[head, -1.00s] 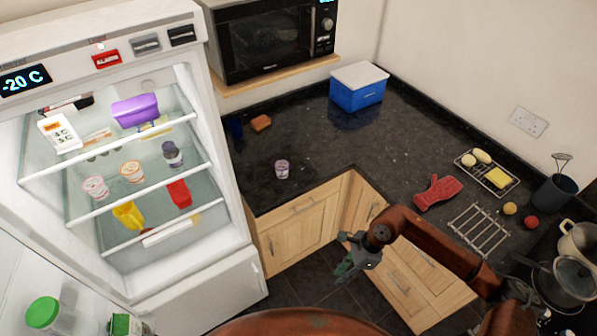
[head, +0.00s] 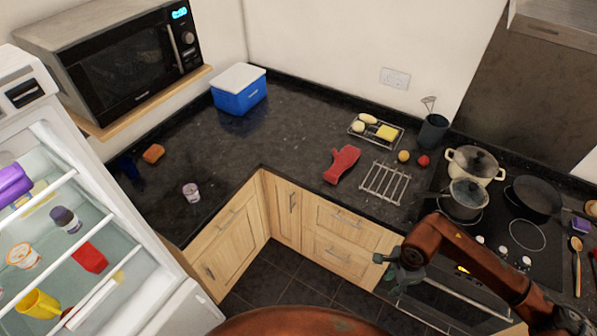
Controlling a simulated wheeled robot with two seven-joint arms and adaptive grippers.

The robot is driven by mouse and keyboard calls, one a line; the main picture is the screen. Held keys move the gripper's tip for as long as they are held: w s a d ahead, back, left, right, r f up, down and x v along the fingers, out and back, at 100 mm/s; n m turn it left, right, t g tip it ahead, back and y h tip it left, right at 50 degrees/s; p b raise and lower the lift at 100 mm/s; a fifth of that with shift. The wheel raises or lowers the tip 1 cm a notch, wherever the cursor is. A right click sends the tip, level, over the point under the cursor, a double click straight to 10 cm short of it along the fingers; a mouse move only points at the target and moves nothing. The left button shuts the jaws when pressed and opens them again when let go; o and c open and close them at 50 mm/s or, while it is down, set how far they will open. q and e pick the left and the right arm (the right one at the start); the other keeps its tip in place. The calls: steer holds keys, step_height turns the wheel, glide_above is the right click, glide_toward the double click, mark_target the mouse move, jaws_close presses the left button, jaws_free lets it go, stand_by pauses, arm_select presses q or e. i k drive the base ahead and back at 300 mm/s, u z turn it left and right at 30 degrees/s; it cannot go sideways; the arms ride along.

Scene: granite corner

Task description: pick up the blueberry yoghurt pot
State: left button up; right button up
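A small pale pot with a purplish band (head: 191,192) stands upright on the dark granite worktop, left of the inner corner and near the front edge. It looks like the blueberry yoghurt pot, but its label is too small to read. My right gripper (head: 382,268) is in front of the drawers and oven, well to the right of the pot and apart from it. My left gripper is not in view.
The open fridge (head: 160,312) at left holds another pot (head: 22,256). A red mitt (head: 342,163), wire rack (head: 385,183) and pans (head: 466,200) are right. Worktop around the pot is clear.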

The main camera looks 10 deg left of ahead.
mark_target(190, 190)
steer(key=z, duration=0.05)
steer(key=i, duration=1.5)
steer(key=u, duration=3.15)
